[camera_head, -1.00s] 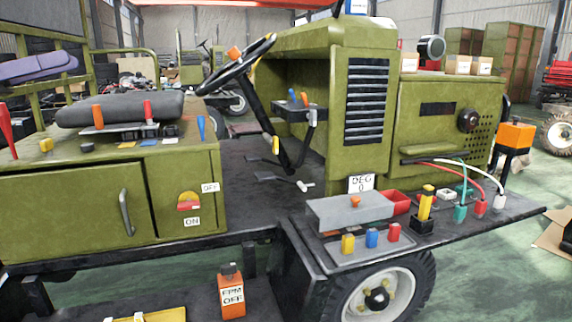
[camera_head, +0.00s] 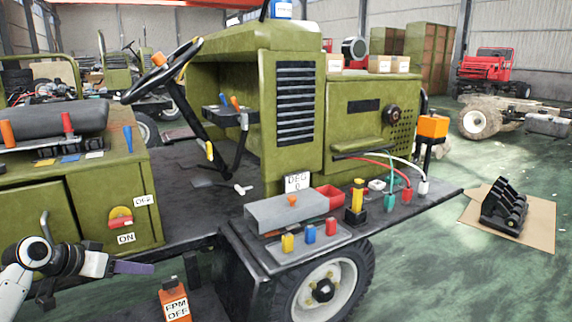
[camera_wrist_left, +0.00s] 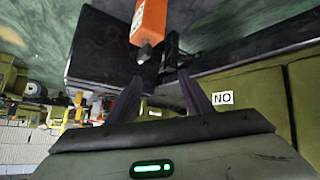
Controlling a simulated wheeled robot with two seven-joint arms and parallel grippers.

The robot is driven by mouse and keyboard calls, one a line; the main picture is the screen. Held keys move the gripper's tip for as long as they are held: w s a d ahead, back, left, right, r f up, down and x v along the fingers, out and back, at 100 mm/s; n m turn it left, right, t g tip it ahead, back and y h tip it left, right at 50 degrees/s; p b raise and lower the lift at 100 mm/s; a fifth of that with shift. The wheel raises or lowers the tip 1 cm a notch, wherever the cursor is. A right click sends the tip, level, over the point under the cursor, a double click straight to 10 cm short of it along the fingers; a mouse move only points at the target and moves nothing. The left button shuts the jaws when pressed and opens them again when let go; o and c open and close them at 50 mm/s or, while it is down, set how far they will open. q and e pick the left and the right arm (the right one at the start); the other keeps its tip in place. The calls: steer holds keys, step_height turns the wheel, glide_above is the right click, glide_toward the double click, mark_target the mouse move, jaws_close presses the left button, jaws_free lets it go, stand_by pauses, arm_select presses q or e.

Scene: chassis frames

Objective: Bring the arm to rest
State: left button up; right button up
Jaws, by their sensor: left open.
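My left arm comes in at the lower left of the head view. Its gripper (camera_head: 133,268) is in front of the green chassis's side, below the ON label (camera_head: 126,238) and above and left of the orange FPM OFF box (camera_head: 176,306). In the left wrist view the gripper's two dark fingers (camera_wrist_left: 160,92) stand apart with nothing between them. The orange box (camera_wrist_left: 149,18) shows beyond the fingertips there, apart from them. My right arm is not in view.
The green chassis (camera_head: 293,150) fills the middle. Its front shelf holds a grey box (camera_head: 285,214), coloured blocks and cables with plugs. A black wheel (camera_head: 325,290) is below. A black rack (camera_head: 503,208) stands on cardboard at right. Green floor (camera_head: 430,270) is free at lower right.

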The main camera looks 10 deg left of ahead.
arm_select(q)
steer(key=s+d+f+g, duration=0.1)
steer(key=s+d+f, duration=0.35)
steer(key=f, duration=0.25)
steer(key=s+d+f+m+y, duration=0.1)
steer(key=s+d+f, duration=0.2)
steer(key=d+f, duration=0.3)
steer(key=s+d+f+g, duration=0.1)
steer(key=s+d+f, duration=0.25)
steer(key=f, duration=0.45)
steer(key=s+d+f+m+t+p, duration=0.1)
steer(key=s+d+f, duration=0.1)
steer(key=s+d, duration=1.5)
steer(key=d, duration=0.3)
steer(key=shift+d+h, duration=0.3)
steer(key=shift+h, duration=0.1)
